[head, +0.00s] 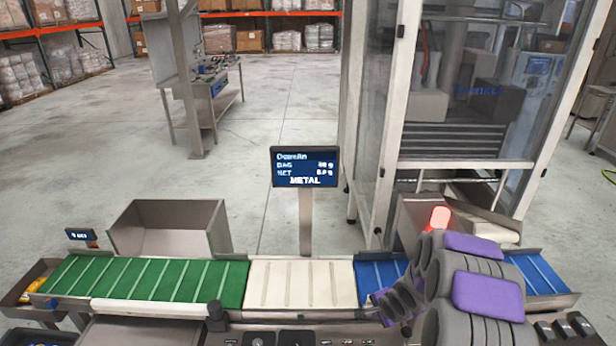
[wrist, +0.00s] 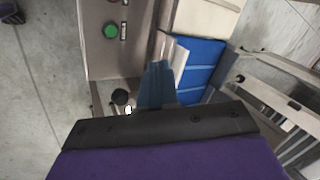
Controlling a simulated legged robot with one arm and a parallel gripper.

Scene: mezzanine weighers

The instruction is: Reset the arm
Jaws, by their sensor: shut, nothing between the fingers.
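My arm, grey with purple pads, reaches in from the lower right of the head view. My gripper (head: 395,301) hangs over the blue section (head: 538,272) of the conveyor and hides part of it. In the wrist view my gripper (wrist: 157,82) is shut and empty. Its fingers lie together beside the blue section (wrist: 199,66) and the edge of the control panel (wrist: 105,60). I cannot tell whether the fingertips touch anything.
The conveyor also has a white section (head: 300,284) and a green section (head: 150,280). A display (head: 305,167) on a post reads METAL. A red lamp (head: 439,218) glows near my arm. A glazed machine frame (head: 400,100) stands behind. An open steel bin (head: 170,228) stands behind the green section.

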